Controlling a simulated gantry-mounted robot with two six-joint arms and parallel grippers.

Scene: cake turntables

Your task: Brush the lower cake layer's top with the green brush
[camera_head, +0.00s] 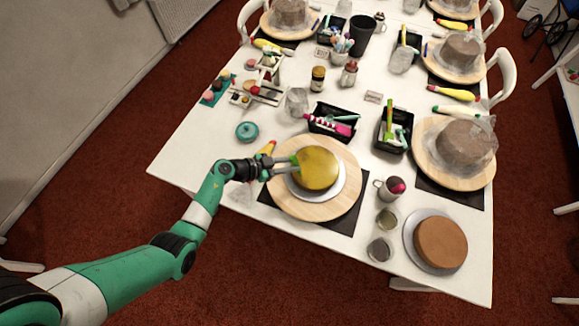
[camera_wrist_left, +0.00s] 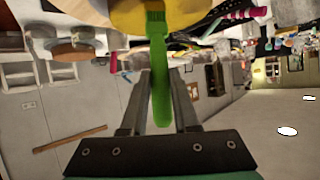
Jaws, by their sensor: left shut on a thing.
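The lower cake layer (camera_head: 318,168), with a yellow top, sits on a silver board (camera_head: 339,190) on a round wooden turntable (camera_head: 300,208). My left gripper (camera_head: 285,162) is at the cake's left edge. In the left wrist view it is shut on the green brush (camera_wrist_left: 158,80), whose bristle end overlaps the yellow cake (camera_wrist_left: 185,12). I cannot tell whether the bristles touch the top. The brush is mostly hidden in the head view; a bit of green shows at the fingertips. My right gripper is not in view.
A brown cake layer (camera_head: 441,242) stands on a plate at front right. Jars (camera_head: 380,249) and a mug (camera_head: 388,190) stand between. Black bins (camera_head: 394,130) with tools are behind the turntable. A teal lidded pot (camera_head: 247,131) is at left.

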